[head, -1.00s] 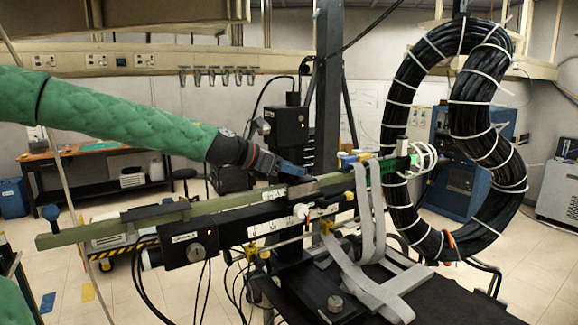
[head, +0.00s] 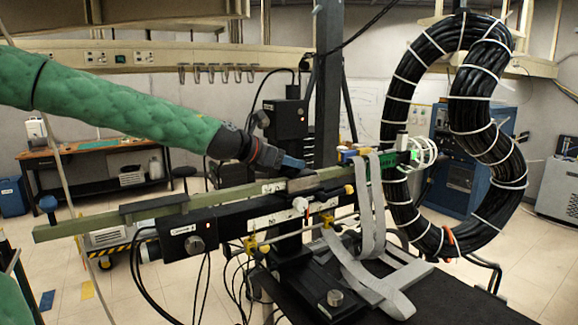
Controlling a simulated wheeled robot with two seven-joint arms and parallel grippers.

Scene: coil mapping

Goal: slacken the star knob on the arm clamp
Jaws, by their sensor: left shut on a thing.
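My left arm reaches in from the left, and my left gripper (head: 289,162) is at the clamp on the long green-brown arm bar (head: 100,225). Its blue-tipped fingers are shut just above the grey clamp block (head: 301,184). They appear to be on the star knob, which is hidden by the fingers, so its shape and turn cannot be made out. A white knob (head: 300,205) and a yellow knob (head: 349,189) on the front side of the mechanism are outside the fingers. The bar lies across a black carriage (head: 230,228). My right gripper is not in view.
A thick black cable loop (head: 398,130) with white ties hangs at the right, close to the white coil (head: 424,152) at the bar's end. Grey ribbon straps (head: 372,215) drape over the black table (head: 420,290). A black upright box (head: 285,125) stands behind the gripper.

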